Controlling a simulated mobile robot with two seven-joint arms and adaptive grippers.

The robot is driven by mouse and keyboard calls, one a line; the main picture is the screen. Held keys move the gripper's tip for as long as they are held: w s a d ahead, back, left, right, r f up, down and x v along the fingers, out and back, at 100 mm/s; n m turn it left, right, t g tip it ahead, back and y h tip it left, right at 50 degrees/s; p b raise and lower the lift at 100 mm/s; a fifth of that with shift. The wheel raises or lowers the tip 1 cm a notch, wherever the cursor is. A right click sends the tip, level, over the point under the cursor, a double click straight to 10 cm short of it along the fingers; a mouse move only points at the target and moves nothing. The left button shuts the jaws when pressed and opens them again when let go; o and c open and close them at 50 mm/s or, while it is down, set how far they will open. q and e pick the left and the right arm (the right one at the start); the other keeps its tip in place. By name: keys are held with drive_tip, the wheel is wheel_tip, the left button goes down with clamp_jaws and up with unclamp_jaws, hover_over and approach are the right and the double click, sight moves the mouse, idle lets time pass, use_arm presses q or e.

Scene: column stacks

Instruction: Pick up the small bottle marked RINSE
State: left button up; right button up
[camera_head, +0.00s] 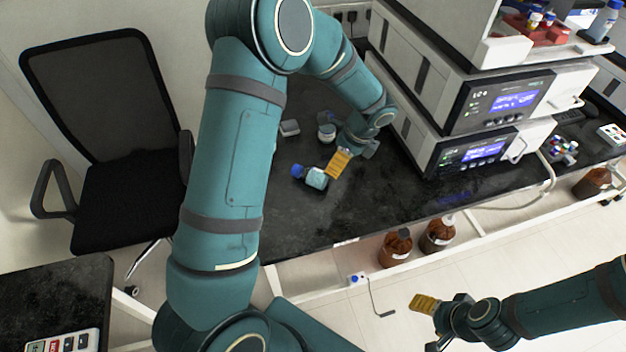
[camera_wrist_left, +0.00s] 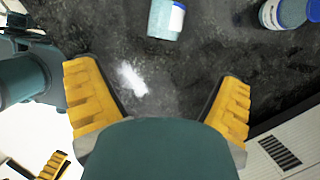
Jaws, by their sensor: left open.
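A small bottle with a blue cap and a pale label (camera_head: 316,179) appears to lie on its side on the black bench; its print is too small to read. A pale bottle, apparently the same one, shows at the top edge of the left wrist view (camera_wrist_left: 166,20), partly cut off. My left gripper (camera_head: 339,164) is just to the right of the bottle in the head view. Its yellow fingers are spread with nothing between them (camera_wrist_left: 160,97). My right gripper (camera_head: 425,303) is away from the bench, over the floor; its opening is unclear.
A small jar (camera_head: 326,132) stands behind the bottle. A stack of grey instruments (camera_head: 465,150) rises to the right of my left gripper. Brown bottles (camera_head: 395,248) sit below the bench. The front left of the bench is clear. A black chair (camera_head: 120,200) stands at left.

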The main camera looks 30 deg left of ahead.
sight(320, 174)
use_arm(q)
drive_tip(key=shift+m+y, duration=0.3)
drive_tip(key=b+x, duration=0.1)
drive_tip(key=x, duration=0.3)
drive_tip(key=a+x, duration=0.1)
drive_tip(key=x, duration=0.3)
drive_tip(key=shift+w+a+r+b, duration=0.1)
drive_tip(key=shift+w+r+b, duration=0.05)
drive_tip(key=shift+w+b, duration=0.15)
drive_tip(key=b+x, duration=0.1)
drive_tip(key=x, duration=0.4)
drive_tip(key=shift+s+a, duration=0.1)
drive_tip(key=shift+s, duration=0.05)
drive_tip(key=shift+r, duration=0.1)
drive_tip(key=c, duration=1.4)
